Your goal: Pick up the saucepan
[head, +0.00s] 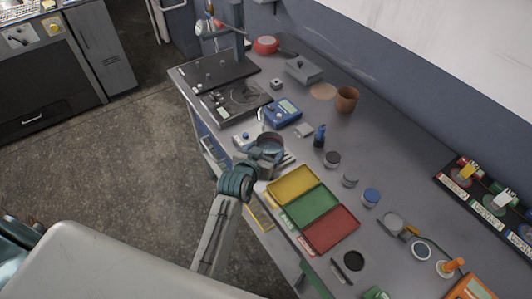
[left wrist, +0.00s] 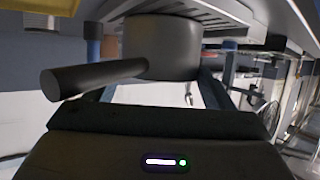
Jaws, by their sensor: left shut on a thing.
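The saucepan is a dark grey round pot that shows at the front edge of the workbench in the head view (head: 269,145). In the left wrist view its body (left wrist: 160,46) fills the upper middle, and its dark handle (left wrist: 95,77) points to the lower left. My left gripper (head: 262,157) is at the near side of the pot and shut on it. In the left wrist view the gripper's two fingers (left wrist: 155,75) lie on either side of the pot. I cannot tell whether the pot's base touches the bench. My right gripper is not in view.
Yellow (head: 292,184), green (head: 314,207) and red (head: 332,229) trays lie right of the pot. Small jars and a blue bottle (head: 319,136) stand nearby. A red round pan-like thing (head: 266,45) sits at the far end.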

